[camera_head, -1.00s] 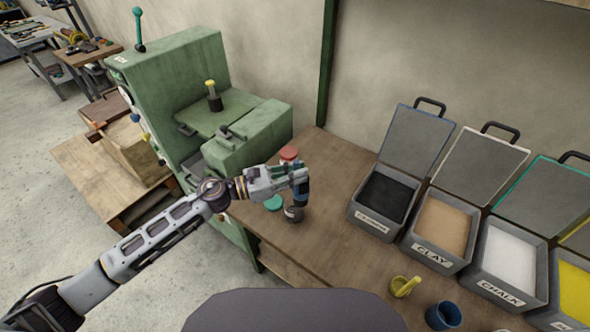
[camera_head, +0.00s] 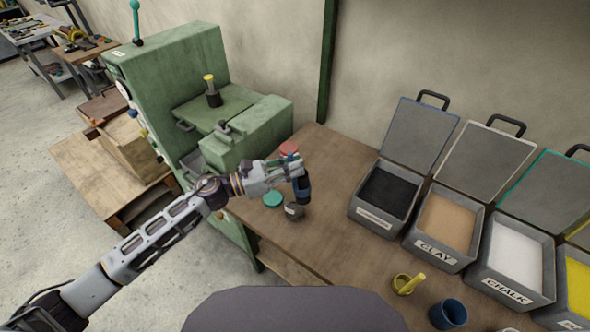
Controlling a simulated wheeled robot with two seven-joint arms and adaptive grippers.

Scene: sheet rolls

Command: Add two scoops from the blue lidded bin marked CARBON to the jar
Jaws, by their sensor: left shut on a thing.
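My left gripper (camera_head: 299,178) is shut on a small dark blue thing (camera_head: 303,193), seemingly a scoop or cup, and holds it just above and beside a small grey jar (camera_head: 293,211). Whether the two touch, and what is inside either, I cannot tell. The CARBON bin (camera_head: 376,217) is grey, with a blue-edged lid (camera_head: 417,137) standing open and black powder (camera_head: 389,192) inside. Its label is hard to read at this size. My right gripper is not in view.
A teal disc (camera_head: 272,199) and a red one (camera_head: 289,149) lie near the jar. Open CLAY (camera_head: 435,251), CHALK (camera_head: 506,287) and yellow-powder bins stand to the right. A yellow scoop (camera_head: 408,284) and a blue cup (camera_head: 447,313) are in front. A green machine (camera_head: 165,75) stands at left.

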